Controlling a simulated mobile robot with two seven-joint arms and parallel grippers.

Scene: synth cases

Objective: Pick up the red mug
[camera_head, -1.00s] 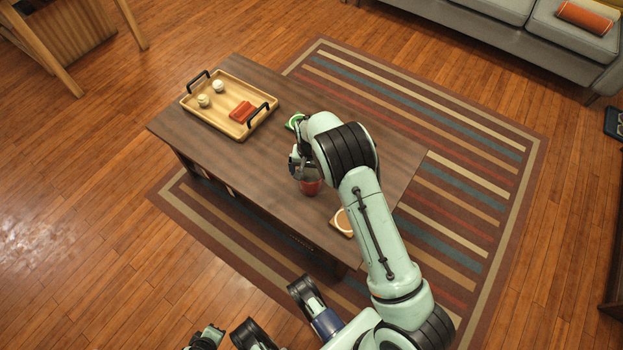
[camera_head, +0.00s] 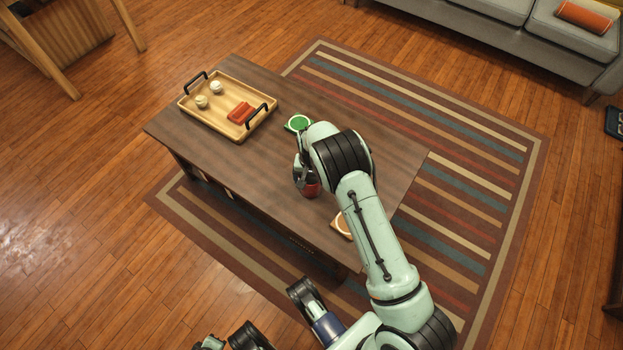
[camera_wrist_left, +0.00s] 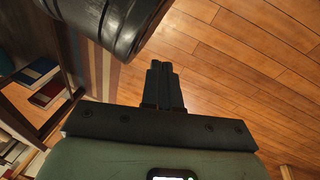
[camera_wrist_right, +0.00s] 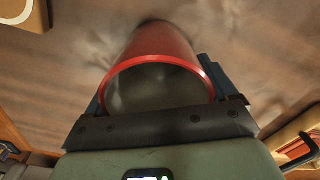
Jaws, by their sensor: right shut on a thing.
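The red mug (camera_head: 313,190) is near the front edge of the dark wooden table (camera_head: 240,165), partly hidden by my right gripper (camera_head: 304,180). In the right wrist view the mug (camera_wrist_right: 160,42) lies between the two fingers, its open rim facing the camera. My right gripper (camera_wrist_right: 155,90) is shut on it, one finger on each side. I cannot tell whether the mug is clear of the table. My left gripper (camera_wrist_left: 166,85) is shut and empty, over the floor beside the table.
A green round item (camera_head: 298,123) lies behind my right wrist. A coaster with a white ring (camera_head: 342,224) is right of the mug.

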